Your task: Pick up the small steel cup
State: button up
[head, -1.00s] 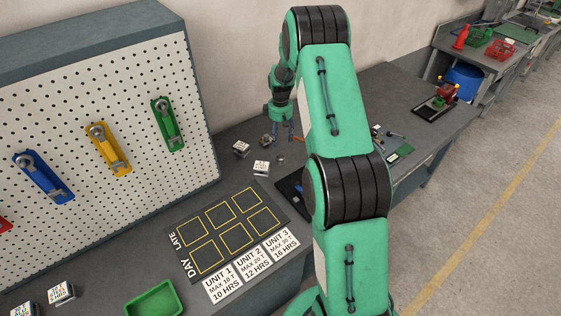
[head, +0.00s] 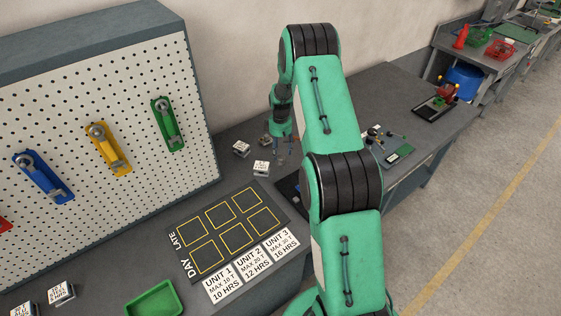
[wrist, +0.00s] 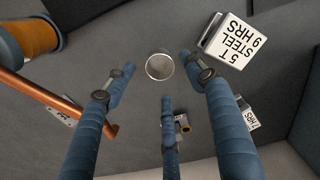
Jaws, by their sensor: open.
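The small steel cup (wrist: 160,67) stands on the dark bench in the wrist view, its round rim seen from above. My gripper (wrist: 158,74) is open, with three blue fingers spread around the cup in that picture. No finger visibly touches it, and the height gap is hard to judge. The cup cannot be made out clearly there, near the fingers.
A white block labelled steel (wrist: 228,42) sits close to the right finger. A copper rod (wrist: 55,100) and a copper coil (wrist: 30,40) lie at left. The marked board (head: 235,228) is in front.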

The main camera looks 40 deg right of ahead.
aim_at(280, 157)
jog(key=shift+f, duration=2.6)
jog(key=shift+c, duration=0.2)
jog(key=c, duration=1.1)
